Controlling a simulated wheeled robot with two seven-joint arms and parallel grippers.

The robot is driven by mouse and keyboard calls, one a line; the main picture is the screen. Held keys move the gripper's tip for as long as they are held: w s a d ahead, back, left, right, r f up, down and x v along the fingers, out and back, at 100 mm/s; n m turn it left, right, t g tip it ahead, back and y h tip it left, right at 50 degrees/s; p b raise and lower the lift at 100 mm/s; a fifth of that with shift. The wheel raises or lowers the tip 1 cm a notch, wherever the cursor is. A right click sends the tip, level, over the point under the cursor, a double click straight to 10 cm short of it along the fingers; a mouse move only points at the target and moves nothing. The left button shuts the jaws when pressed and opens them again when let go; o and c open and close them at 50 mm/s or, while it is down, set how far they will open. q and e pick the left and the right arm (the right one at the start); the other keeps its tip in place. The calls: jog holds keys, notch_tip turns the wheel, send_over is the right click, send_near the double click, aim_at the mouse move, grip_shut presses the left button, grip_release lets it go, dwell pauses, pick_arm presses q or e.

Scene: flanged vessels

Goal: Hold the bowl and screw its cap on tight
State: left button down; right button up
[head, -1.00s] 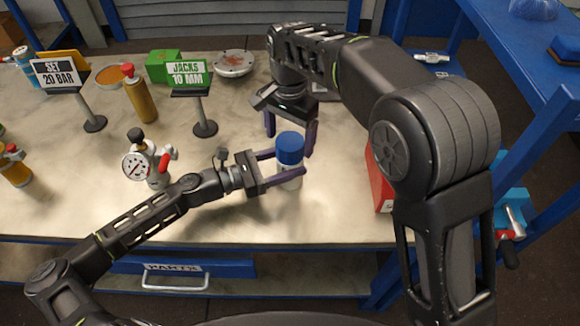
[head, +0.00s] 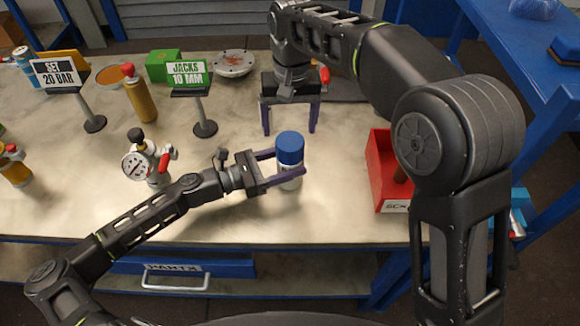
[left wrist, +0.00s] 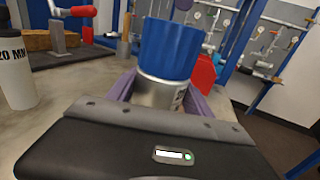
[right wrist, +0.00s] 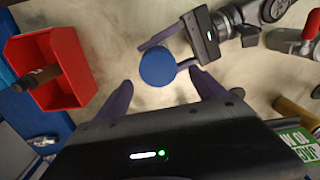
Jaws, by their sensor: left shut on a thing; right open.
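The bowl (head: 290,182) is a small pale metal vessel standing upright on the bench, with its blue cap (head: 290,148) sitting on top. In the left wrist view the blue cap (left wrist: 170,48) covers the top of the silver body (left wrist: 158,94). I cannot tell how tightly it sits. My left gripper (head: 284,162) is shut around the body, below the cap. My right gripper (head: 289,130) is open and empty behind the cap, apart from it. In the right wrist view the cap (right wrist: 157,67) lies beyond the two spread fingers (right wrist: 160,98).
A red bin (head: 385,170) stands to the right, with a brown item in it. A gauge valve (head: 140,163) and a yellow bottle (head: 139,95) stand to the left. The JACKS sign (head: 189,76) stands behind. The bench front (head: 230,222) is clear.

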aim_at(290, 141)
jog(key=n, duration=0.4)
jog(key=shift+s+a+r, duration=0.1)
jog(key=shift+s+r, duration=0.05)
jog(key=shift+r, duration=0.2)
jog(key=n, duration=0.3)
jog(key=shift+n, duration=0.4)
jog(key=shift+f, duration=4)
jog(key=shift+c, duration=0.3)
jog(key=c, duration=1.4)
jog(key=o, duration=1.6)
jog(key=shift+o, duration=0.2)
